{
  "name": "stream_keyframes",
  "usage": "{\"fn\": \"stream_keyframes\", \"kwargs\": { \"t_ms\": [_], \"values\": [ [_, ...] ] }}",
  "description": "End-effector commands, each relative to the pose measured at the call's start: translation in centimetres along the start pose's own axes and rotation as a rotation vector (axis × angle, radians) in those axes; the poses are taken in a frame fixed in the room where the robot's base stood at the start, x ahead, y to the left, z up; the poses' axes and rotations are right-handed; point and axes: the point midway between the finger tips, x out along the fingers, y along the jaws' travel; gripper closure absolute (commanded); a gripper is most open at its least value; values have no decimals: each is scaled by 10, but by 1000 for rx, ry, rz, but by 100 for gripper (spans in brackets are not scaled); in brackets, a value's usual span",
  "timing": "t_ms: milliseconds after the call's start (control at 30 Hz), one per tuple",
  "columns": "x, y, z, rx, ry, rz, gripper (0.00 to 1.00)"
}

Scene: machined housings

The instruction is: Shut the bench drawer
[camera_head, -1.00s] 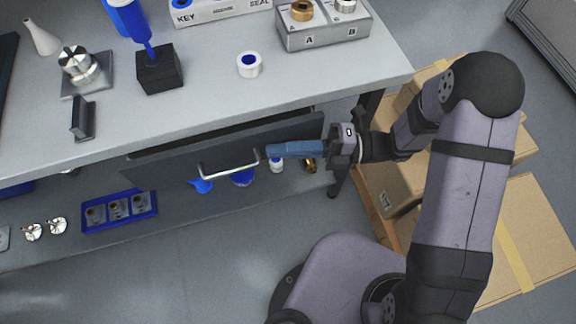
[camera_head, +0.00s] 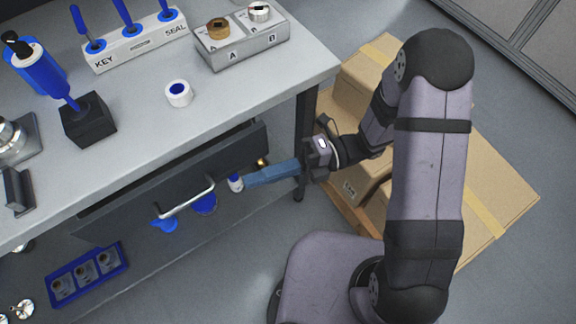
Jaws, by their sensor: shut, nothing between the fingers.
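The bench drawer has a dark grey front (camera_head: 140,200) under the bench top, with a silver bar handle (camera_head: 187,199). A dark gap shows between the drawer front and the bench top's edge; I cannot tell exactly how far out the drawer stands. My gripper (camera_head: 248,180) has its blue fingers shut and empty, pointing left. The fingertips are to the right of the handle and apart from it, in front of the drawer's right end in the picture. The drawer's inside is hidden.
The grey bench top (camera_head: 190,130) carries a black block (camera_head: 88,122), a white ring (camera_head: 178,93) and an A/B fixture (camera_head: 245,42). Cardboard boxes (camera_head: 490,190) stand behind my arm.

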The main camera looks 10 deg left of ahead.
Motion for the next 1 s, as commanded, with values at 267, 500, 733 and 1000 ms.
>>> {"fn": "stream_keyframes", "kwargs": {
  "t_ms": [267, 500, 733, 1000],
  "values": [
    [-46, -1, 1, -1, -3, -1, 100],
    [-63, 0, 0, 0, 0, -1, 100],
    [-64, 0, 0, 1, 2, 0, 100],
    [-36, -19, -8, -26, 101, -15, 100]
  ]
}}
